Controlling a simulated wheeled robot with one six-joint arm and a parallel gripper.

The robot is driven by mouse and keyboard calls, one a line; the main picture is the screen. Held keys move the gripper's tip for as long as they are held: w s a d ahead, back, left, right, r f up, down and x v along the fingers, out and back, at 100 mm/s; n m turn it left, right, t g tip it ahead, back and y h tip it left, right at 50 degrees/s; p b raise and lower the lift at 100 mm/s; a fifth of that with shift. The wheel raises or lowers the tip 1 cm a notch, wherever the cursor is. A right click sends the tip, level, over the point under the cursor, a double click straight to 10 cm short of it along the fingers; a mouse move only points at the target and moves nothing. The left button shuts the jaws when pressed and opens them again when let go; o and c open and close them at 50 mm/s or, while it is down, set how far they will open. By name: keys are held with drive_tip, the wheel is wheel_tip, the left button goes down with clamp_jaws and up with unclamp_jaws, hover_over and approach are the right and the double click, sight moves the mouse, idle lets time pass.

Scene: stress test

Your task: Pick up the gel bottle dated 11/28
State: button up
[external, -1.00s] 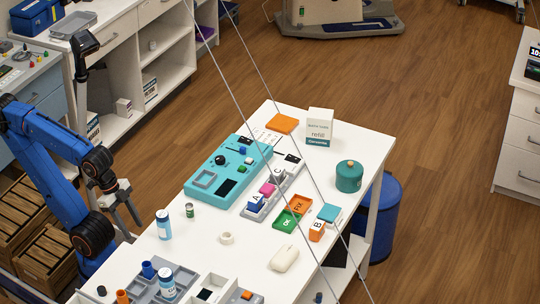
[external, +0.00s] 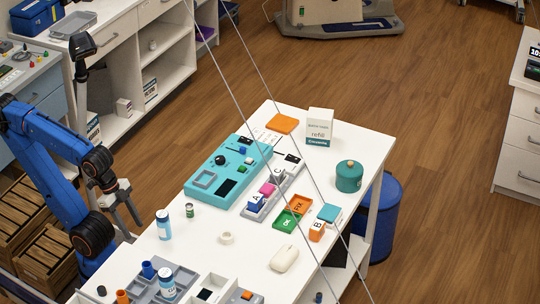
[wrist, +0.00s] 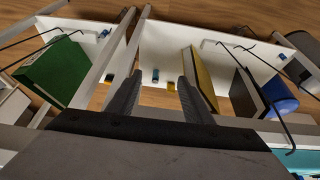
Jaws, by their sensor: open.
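A similar blue-and-white bottle (external: 168,285) stands in the grey tray at the table's near end. The dates on both are too small to read, so I cannot tell which bears 11/28. My gripper (external: 127,214) is left of the table, apart from both bottles, with its fingers pointing down. In the wrist view my gripper (wrist: 155,95) is open, with nothing between its two grey fingers. Neither bottle can be made out for certain there.
A small green can (external: 189,210) stands right of the edge bottle. A tape roll (external: 226,239), teal panel (external: 228,170) and grey tray (external: 186,275) occupy the tabletop. The wrist view shows a green box (wrist: 52,72) and yellow binder (wrist: 204,80) on a white surface.

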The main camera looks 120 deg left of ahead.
drive_tip(key=shift+o, duration=1.3)
wheel_tip(320, 180, up, 32)
drive_tip(key=n+g, duration=0.5)
drive_tip(key=n, duration=1.6)
hover_over(163, 222)
drive_tip(key=a, duration=0.2)
drive_tip(key=f, duration=0.7)
drive_tip(key=s+f, duration=0.1)
drive_tip(key=f, duration=1.4)
drive_tip(key=shift+s+d, duration=0.15)
drive_tip(key=shift+d, duration=0.05)
drive_tip(key=shift+c, duration=0.4)
